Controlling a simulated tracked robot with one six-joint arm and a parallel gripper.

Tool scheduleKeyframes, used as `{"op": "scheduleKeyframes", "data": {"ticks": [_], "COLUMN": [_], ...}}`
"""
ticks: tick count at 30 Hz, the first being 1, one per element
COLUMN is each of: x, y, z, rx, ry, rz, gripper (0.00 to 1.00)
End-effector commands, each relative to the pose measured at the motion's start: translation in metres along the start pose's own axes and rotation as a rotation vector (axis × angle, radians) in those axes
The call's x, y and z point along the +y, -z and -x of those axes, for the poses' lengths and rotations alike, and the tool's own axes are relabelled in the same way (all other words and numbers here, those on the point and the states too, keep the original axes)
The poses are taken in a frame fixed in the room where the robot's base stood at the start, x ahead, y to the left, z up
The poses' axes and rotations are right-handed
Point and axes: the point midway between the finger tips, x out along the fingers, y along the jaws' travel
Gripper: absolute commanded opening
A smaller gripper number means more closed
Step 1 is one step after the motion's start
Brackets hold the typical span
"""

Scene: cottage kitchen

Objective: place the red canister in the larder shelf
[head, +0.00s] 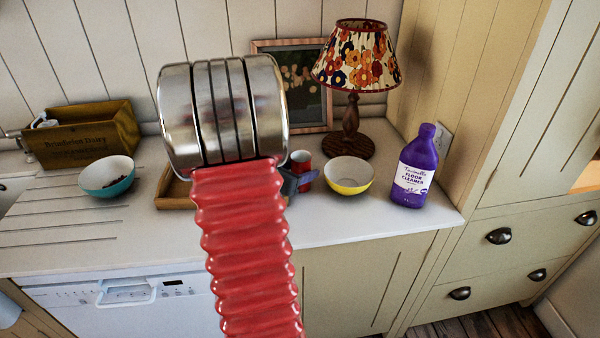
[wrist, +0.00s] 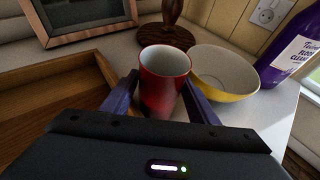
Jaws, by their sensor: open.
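The red canister (wrist: 165,72) stands upright on the white worktop, open at the top with a pale inside. In the head view the canister (head: 301,162) is partly hidden behind my arm and gripper. My gripper (wrist: 160,88) is open, with one dark purple finger on each side of the canister. I cannot tell whether the fingers touch it. In the head view my gripper (head: 301,182) is mostly hidden by my arm. At the right edge a wood-coloured surface (head: 586,177) shows in an opening of the tall cream cupboard (head: 545,120), perhaps the larder shelf.
A yellow bowl (head: 349,177) stands close to the right of the canister, with a purple cleaner bottle (head: 415,165) beyond. A lamp (head: 351,125) and picture frame (head: 300,60) stand behind. A wooden tray (head: 172,194) lies left, near a teal bowl (head: 107,178) and wooden box (head: 85,140).

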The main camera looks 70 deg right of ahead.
Motion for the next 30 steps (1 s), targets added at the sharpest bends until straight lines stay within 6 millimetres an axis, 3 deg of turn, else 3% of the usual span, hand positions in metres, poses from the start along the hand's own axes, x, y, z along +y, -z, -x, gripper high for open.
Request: {"op": "scheduleKeyframes", "data": {"ticks": [8, 24, 30], "x": [0.001, 0.001, 0.001], "y": [-0.003, -0.003, -0.002], "z": [0.012, 0.094, 0.115], "rx": [-0.001, -0.002, -0.001], "ry": [-0.002, -0.004, -0.002], "rz": [0.000, 0.000, 0.000], "gripper": [0.54, 0.54, 0.54]}}
